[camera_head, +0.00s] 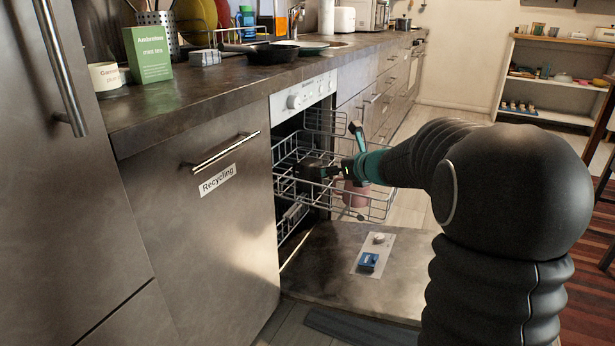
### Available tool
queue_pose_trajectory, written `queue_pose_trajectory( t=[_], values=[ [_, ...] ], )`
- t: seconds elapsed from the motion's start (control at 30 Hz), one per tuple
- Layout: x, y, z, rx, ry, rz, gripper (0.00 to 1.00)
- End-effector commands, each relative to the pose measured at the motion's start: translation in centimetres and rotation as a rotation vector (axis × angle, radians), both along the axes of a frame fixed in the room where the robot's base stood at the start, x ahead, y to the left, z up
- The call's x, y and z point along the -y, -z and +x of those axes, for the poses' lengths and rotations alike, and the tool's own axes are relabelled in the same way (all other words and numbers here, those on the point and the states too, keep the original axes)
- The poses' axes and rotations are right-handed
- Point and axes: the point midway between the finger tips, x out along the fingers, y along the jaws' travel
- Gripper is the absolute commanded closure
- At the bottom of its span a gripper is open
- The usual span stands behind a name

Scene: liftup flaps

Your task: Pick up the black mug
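A dark shape that looks like the black mug (312,169) sits in the pulled-out upper rack of the dishwasher (303,92). It is small and partly behind the rack wires, so its handle and opening cannot be made out. My gripper (340,150) is over the right part of the rack with its fingers spread apart. One finger points up and the other reaches left, close to the dark mug. I cannot tell whether that finger touches it. Nothing shows held between the fingers.
A pink mug (352,195) is in the rack below my gripper. A closed recycling cabinet (215,235) stands to the left. The counter (190,107) above holds a pan (270,54).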

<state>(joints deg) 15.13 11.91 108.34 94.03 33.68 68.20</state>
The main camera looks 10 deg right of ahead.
Motion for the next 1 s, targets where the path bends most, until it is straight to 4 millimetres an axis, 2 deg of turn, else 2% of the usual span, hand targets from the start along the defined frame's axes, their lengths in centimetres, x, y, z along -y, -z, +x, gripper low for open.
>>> queue_pose_trajectory(
  t=[0.43,0.77,1.0],
  values=[
    [-2.2,2.8,6.1,-0.003,0.009,0.014,0.0],
    [-3.0,3.6,8.2,-0.002,0.009,0.014,0.0],
    [-4.2,4.7,11.1,-0.003,0.008,0.014,0.0]
  ],
)
